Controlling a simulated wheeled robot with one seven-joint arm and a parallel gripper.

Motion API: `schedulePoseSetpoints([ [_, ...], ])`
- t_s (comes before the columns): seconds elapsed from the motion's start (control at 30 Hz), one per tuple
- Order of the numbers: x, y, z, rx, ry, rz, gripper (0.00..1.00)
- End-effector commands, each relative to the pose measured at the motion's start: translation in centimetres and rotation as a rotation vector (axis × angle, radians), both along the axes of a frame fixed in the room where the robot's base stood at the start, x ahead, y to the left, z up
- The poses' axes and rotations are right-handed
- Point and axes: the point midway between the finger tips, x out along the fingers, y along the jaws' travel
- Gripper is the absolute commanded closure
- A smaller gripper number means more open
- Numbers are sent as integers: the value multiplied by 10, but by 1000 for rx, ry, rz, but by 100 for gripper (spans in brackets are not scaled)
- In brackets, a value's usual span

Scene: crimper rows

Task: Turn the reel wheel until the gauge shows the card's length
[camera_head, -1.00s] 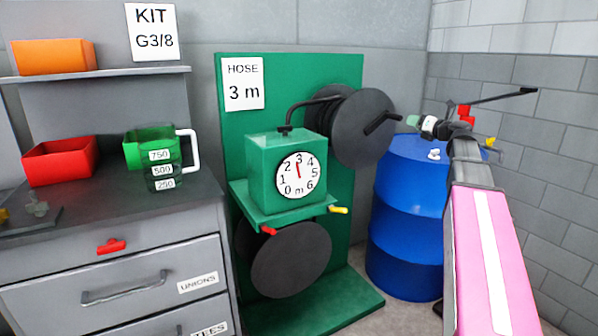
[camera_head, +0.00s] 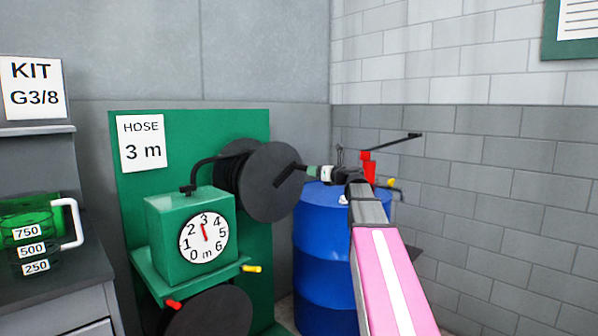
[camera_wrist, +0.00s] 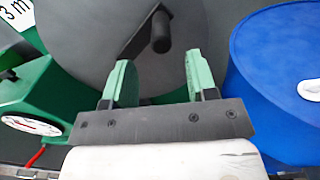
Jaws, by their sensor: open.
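The card (camera_head: 142,144) reads HOSE 3 m and sits on the green board. The gauge (camera_head: 204,237) is a white dial on the green box, numbered 0 to 6, with its red needle pointing at about the 3. The reel wheel (camera_head: 262,198) is a dark disc above and right of the gauge, with a black crank handle (camera_head: 289,176). My gripper (camera_head: 318,172) is just right of the handle. In the wrist view its green fingers (camera_wrist: 160,82) are apart and empty, and the handle (camera_wrist: 160,32) stands beyond their tips, not between them.
A blue drum (camera_head: 320,240) stands right of the reel, under my arm. A red valve (camera_head: 368,165) with a black lever is behind my wrist. A green jug (camera_head: 30,228) stands on the grey cabinet at left.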

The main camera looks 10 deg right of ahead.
Motion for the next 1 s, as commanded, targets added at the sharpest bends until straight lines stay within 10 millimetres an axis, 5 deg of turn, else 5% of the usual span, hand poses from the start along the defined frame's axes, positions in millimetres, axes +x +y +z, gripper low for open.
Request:
schedulePoseSetpoints([
  [0.4,59,41,0,2,2,1,48],
  [0.9,70,50,0,2,2,-1,48],
  [0.93,70,50,0,2,2,-1,51],
  [1.0,70,50,0,2,2,-1,74],
])
